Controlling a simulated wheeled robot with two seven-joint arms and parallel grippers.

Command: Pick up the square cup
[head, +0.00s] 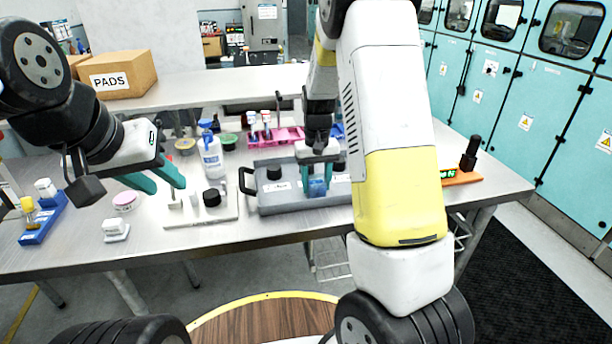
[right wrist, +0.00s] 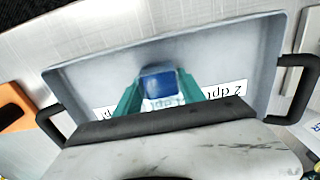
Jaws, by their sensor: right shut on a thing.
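The square cup (head: 317,188) is small and blue and is in the grey tray (head: 285,204). My right gripper (head: 318,178) comes down from above and is shut on the cup, with one teal finger on each side. In the right wrist view the blue cup (right wrist: 158,83) shows between the finger tips, over the tray floor; I cannot tell whether it touches the floor. My left gripper (head: 158,181) is open and empty, with its teal fingers apart, left of the tray above the table.
A white base with a black knob (head: 212,197) stands left of the tray. A white bottle (head: 212,158) is behind it. A pink rack (head: 275,137) is behind the tray. An orange block with a black post (head: 469,160) stands at the right. A blue holder (head: 42,218) is far left.

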